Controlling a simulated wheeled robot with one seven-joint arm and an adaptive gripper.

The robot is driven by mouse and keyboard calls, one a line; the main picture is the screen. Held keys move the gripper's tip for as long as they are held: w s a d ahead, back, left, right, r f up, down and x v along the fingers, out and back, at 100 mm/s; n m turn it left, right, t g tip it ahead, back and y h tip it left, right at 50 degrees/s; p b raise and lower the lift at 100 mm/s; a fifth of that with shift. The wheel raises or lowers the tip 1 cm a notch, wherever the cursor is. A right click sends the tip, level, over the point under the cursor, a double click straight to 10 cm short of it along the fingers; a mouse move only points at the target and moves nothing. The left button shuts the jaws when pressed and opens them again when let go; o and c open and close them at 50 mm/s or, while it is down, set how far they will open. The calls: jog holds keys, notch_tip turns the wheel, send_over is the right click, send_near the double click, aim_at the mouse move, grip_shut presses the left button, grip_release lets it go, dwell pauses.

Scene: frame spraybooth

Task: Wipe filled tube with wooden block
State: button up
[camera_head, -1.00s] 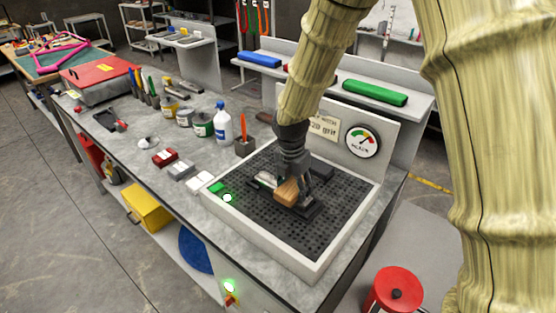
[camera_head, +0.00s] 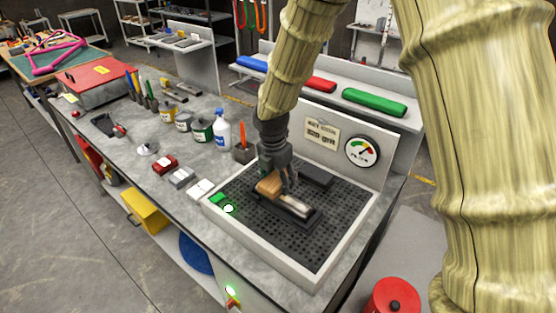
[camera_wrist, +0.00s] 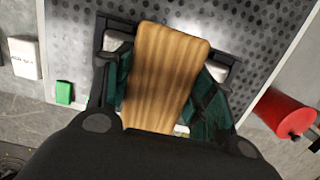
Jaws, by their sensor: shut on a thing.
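My gripper (camera_head: 276,172) is shut on the wooden block (camera_head: 270,186), a tan grained piece. In the wrist view the wooden block (camera_wrist: 165,75) fills the space between the dark green fingers. Below it, the filled tube (camera_head: 296,207) shows as a pale grey-white bar in a dark cradle on the perforated bed. The block is over the tube's left end; I cannot tell for sure whether they touch. In the wrist view the block hides the tube's middle, with light ends (camera_wrist: 217,70) showing on both sides.
A white-rimmed booth tray (camera_head: 300,278) surrounds the black perforated bed. A dark flat pad (camera_head: 312,174) lies behind the tube. A sign (camera_head: 322,133) and gauge (camera_head: 362,150) stand on the back panel. White, grey and red blocks and bottles line the bench at left. A red canister (camera_head: 392,298) stands at lower right.

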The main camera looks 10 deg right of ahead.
jog(key=r+p, duration=0.2)
jog(key=shift+w+a+r, duration=0.1)
jog(key=shift+w+r, duration=0.15)
jog(key=shift+r, duration=0.05)
jog(key=shift+s+r+p, duration=0.2)
jog(key=shift+r+p, duration=0.65)
jog(key=shift+r, duration=0.2)
jog(key=shift+w+f, duration=0.1)
